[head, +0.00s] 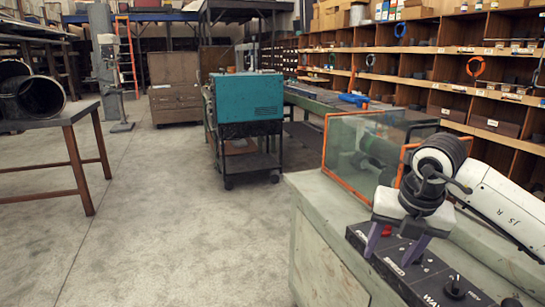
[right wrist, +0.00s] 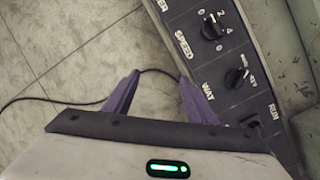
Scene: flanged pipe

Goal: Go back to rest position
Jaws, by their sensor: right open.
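My right gripper (head: 388,258) is above the black control panel (head: 428,276) at the lower right of the head view. Its two purple fingers point down, spread apart, with nothing between them. In the right wrist view the gripper (right wrist: 159,77) is also open and empty, beside the panel (right wrist: 222,50) with its knobs and SPEED, WAY and RUN labels. I cannot tell whether a fingertip touches the panel. A dark flanged pipe (head: 38,97) lies on a table at the far left, cut off by the picture edge. My left gripper is not in view.
The panel sits on a grey-green machine bench (head: 325,235) with an orange-framed clear guard (head: 352,160) behind my right arm. A teal cabinet on a cart (head: 248,97) and wooden shelves (head: 455,70) stand farther back. The concrete floor (head: 170,225) at left and centre is clear.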

